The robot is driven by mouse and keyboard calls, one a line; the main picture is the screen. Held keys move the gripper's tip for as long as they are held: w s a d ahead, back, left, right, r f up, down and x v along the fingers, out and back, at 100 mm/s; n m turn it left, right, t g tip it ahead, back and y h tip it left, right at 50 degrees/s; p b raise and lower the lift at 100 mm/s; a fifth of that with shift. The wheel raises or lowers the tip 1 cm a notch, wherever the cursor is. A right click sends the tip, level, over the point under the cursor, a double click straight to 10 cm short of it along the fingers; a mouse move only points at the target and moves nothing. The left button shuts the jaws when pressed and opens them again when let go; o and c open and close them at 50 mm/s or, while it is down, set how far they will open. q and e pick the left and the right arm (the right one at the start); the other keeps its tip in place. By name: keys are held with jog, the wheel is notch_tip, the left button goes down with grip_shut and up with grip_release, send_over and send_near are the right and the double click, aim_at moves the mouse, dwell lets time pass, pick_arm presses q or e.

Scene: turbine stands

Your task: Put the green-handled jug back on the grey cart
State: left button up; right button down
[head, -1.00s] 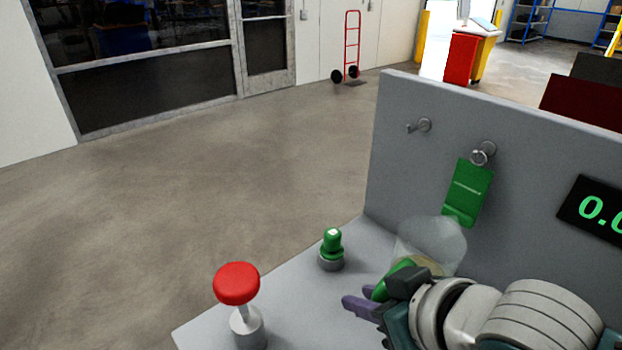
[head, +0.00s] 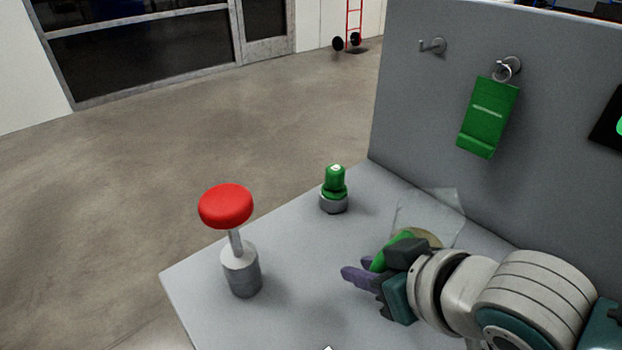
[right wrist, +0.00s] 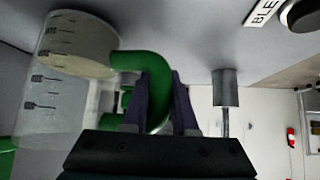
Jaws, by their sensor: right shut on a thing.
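The clear jug (head: 432,212) with the green handle (head: 398,247) is in my right gripper (head: 368,278), over the right part of the grey stand top. In the right wrist view the jug (right wrist: 65,100) has dark scale marks and pale yellowish contents at its base end. The fingers of the right gripper (right wrist: 165,105) are shut on the green handle (right wrist: 150,65). I cannot tell whether the jug touches the stand top. My left gripper is not in view. I cannot make out a separate grey cart.
The grey stand (head: 290,240) carries a red mushroom button (head: 226,206) on a post and a green knob (head: 335,183). Its upright panel (head: 420,110) has a bare hook (head: 433,46) and a green tag (head: 488,118) on another hook. Open floor (head: 180,140) lies left.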

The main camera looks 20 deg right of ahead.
jog(key=shift+f, duration=0.3)
dwell(0.4)
jog(key=shift+c, duration=2.3)
grip_release()
jog(key=p+v, duration=0.3)
jog(key=shift+w+r, duration=0.1)
jog(key=shift+r, duration=0.05)
jog(key=p+v, duration=0.2)
jog(key=p, duration=0.1)
jog(key=shift+s+r, duration=0.25)
jog(key=shift+s, duration=0.05)
jog(key=shift+s+d+r+p, duration=0.15)
jog(key=shift+s+r+p, duration=0.25)
jog(key=shift+p, duration=0.25)
jog(key=shift+f, duration=0.1)
